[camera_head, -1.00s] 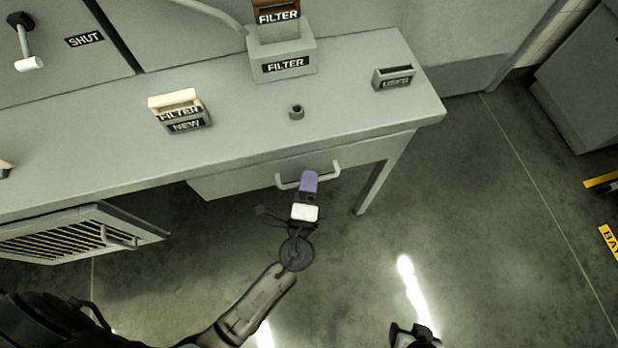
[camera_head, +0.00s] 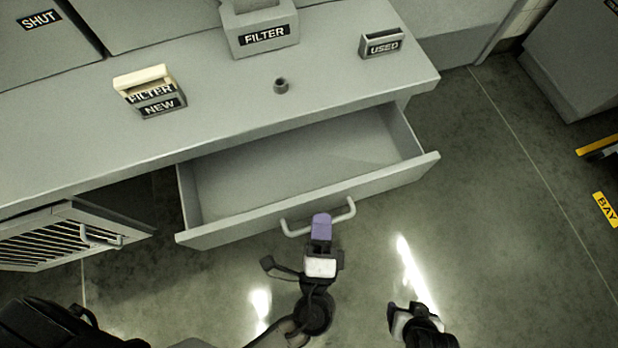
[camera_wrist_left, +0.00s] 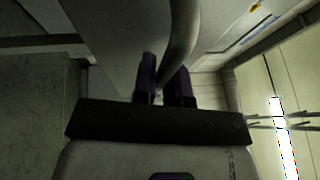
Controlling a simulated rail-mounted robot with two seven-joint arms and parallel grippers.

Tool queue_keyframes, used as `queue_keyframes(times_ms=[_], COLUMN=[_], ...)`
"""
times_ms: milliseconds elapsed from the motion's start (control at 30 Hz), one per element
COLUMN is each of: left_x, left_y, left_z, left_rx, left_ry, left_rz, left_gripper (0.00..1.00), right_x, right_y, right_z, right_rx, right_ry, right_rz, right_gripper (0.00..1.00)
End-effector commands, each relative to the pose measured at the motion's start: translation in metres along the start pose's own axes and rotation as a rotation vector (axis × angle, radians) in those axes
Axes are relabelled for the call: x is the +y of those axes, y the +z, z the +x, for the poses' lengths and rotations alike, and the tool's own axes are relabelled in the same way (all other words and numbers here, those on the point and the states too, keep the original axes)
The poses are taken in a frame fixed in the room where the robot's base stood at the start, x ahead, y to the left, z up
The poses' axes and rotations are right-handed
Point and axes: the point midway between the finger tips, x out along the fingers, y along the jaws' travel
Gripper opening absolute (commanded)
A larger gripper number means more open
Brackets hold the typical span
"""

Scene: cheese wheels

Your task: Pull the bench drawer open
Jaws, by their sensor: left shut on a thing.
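The grey bench drawer (camera_head: 310,207) stands well out from under the bench top, and its inside shows bare and empty. Its pale bar handle (camera_head: 290,228) runs across the front face. My left gripper (camera_head: 321,222), with purple fingers, is shut on the handle at its middle. In the left wrist view the handle (camera_wrist_left: 183,40) passes between the two purple fingers (camera_wrist_left: 166,85). My right gripper (camera_head: 398,312) is at the bottom of the head view, away from the drawer; its fingers are too small and dark to read.
On the bench top (camera_head: 220,130) stand a NEW filter holder (camera_head: 158,105), a FILTER box (camera_head: 262,38), a USED holder (camera_head: 382,46) and a small dark cup (camera_head: 281,86).

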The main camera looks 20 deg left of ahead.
Motion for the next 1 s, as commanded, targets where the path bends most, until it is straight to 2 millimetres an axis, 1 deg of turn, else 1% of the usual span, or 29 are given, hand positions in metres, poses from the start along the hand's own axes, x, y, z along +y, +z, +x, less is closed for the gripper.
queue_keyframes(times_ms=[33,200,300,400,600,967,1000], left_x=[0.000,-0.009,-0.012,-0.015,-0.018,-0.018,-0.018], left_y=[-0.006,-0.020,-0.026,-0.031,-0.035,-0.036,-0.036], left_z=[-0.013,-0.048,-0.064,-0.074,-0.085,-0.086,-0.086], left_rx=[0.003,0.001,0.002,0.001,0.000,0.000,0.000], left_ry=[0.002,0.001,0.001,0.001,-0.001,-0.001,-0.001], left_rz=[-0.003,-0.001,-0.001,-0.001,0.000,0.000,0.000], left_gripper=[0.00,0.00,0.00,0.00,0.00,0.00,0.15], right_x=[0.000,0.002,0.002,0.003,0.002,0.001,0.000], right_y=[0.002,0.003,0.004,0.004,0.004,0.003,0.003], right_z=[0.005,0.009,0.010,0.010,0.011,0.011,0.011], right_rx=[0.000,0.000,-0.001,-0.001,-0.001,0.001,0.001], right_ry=[0.001,0.005,0.007,0.007,0.007,0.002,0.001], right_rz=[-0.001,-0.006,-0.008,-0.009,-0.009,-0.002,-0.002], right_gripper=[0.66,0.66,0.66,0.66,0.66,0.66,0.66])
